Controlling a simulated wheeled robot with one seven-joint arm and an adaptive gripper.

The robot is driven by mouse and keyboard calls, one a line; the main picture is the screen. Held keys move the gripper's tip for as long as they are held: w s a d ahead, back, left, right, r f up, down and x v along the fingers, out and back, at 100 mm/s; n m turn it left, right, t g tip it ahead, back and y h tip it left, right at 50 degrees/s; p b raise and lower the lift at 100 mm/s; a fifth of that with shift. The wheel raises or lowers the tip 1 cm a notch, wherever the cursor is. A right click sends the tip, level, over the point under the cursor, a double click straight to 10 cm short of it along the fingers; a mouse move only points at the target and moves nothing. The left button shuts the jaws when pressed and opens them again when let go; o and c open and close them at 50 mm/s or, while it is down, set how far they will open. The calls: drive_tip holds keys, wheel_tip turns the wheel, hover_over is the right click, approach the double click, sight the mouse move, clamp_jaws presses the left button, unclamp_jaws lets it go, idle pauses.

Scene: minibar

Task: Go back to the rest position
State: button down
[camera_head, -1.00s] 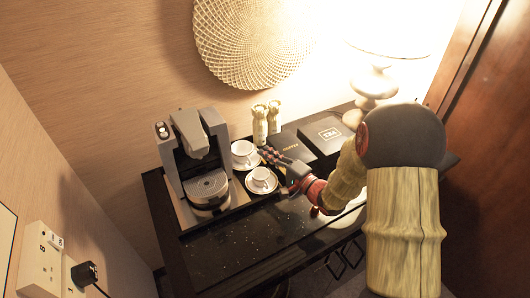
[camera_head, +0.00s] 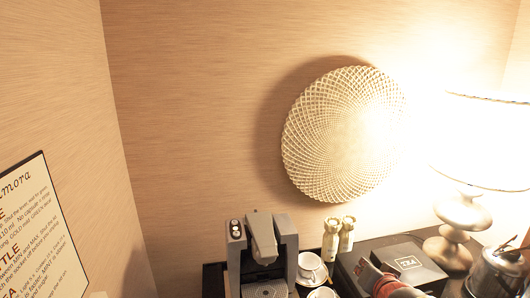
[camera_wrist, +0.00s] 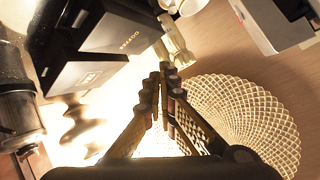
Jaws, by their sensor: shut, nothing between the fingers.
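My gripper (camera_head: 364,268) shows at the bottom edge of the head view, in front of the black boxes. Most of my arm is out of that frame. In the wrist view the two fingers of my gripper (camera_wrist: 165,72) meet at the tips, shut and empty. They point toward two pale bottles (camera_wrist: 175,42) and hold none of them. The black coffee box (camera_wrist: 128,32) and the tea box (camera_wrist: 88,76) lie left of the fingers in that view.
The coffee machine (camera_head: 262,250) stands left of the cups (camera_head: 310,264). A lamp (camera_head: 461,215) and a metal kettle (camera_head: 497,270) stand at the right. A round woven plate (camera_head: 335,135) hangs on the wall. A printed sign (camera_head: 38,225) is at the left. The counter's front is out of view.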

drive_tip(key=s+a+n+g, duration=0.3)
drive_tip(key=s+a, duration=0.1)
drive_tip(key=s, duration=0.9)
drive_tip(key=s+a+r+n+g+y, duration=0.1)
drive_tip(key=s+a+n+g, duration=0.2)
drive_tip(key=s, duration=1)
drive_tip(key=shift+s+a+n, duration=0.4)
drive_tip(key=c, duration=2.6)
unclamp_jaws()
